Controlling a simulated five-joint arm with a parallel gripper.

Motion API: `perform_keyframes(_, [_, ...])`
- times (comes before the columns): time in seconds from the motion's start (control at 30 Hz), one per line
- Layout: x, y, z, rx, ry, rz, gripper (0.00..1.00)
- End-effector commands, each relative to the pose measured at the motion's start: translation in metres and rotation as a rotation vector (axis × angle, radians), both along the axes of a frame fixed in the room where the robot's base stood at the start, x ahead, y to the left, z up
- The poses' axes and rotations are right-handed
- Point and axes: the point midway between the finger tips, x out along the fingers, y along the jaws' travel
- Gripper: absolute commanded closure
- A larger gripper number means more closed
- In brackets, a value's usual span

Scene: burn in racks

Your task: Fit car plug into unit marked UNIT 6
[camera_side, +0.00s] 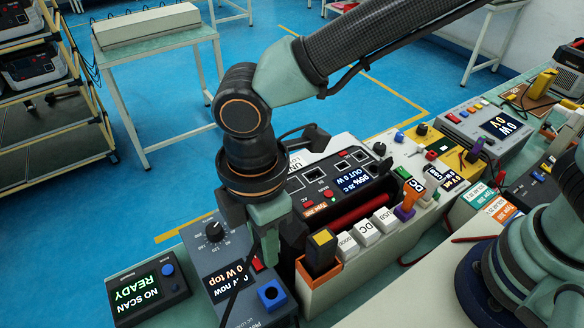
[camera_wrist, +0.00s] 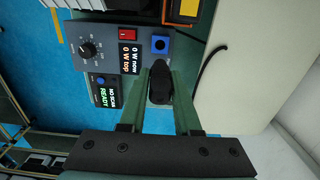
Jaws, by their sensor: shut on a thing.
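My gripper (camera_side: 268,232) points down over the front of a grey-blue meter box. In the wrist view its two green fingers (camera_wrist: 161,88) are shut on a dark plug (camera_wrist: 160,80), which I take to be the car plug. In the side view the plug is mostly hidden by the fingers. Behind my gripper stands a dark power unit (camera_side: 345,183) with a lit screen reading OUT 0 W and several buttons and sockets. A white label (camera_side: 303,160) on it shows part of the word UNIT; my wrist hides the number. The plug appears apart from this unit.
The meter box (camera_side: 212,236) has a knob, red switch and blue socket (camera_side: 271,293); the socket also shows in the wrist view (camera_wrist: 160,44). A NO SCAN READY box (camera_side: 147,291) stands left.

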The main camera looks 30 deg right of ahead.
Motion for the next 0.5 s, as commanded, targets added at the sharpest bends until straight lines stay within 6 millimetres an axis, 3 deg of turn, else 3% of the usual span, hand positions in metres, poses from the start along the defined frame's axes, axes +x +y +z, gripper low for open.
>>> perform_keyframes(0.1, [0.001,0.001,0.033,0.004,-0.003,0.000,1.00])
perform_keyframes(0.33, [0.000,0.000,0.078,0.003,-0.002,0.000,1.00])
perform_keyframes(0.5, [0.022,-0.027,0.077,-0.001,0.001,-0.102,1.00])
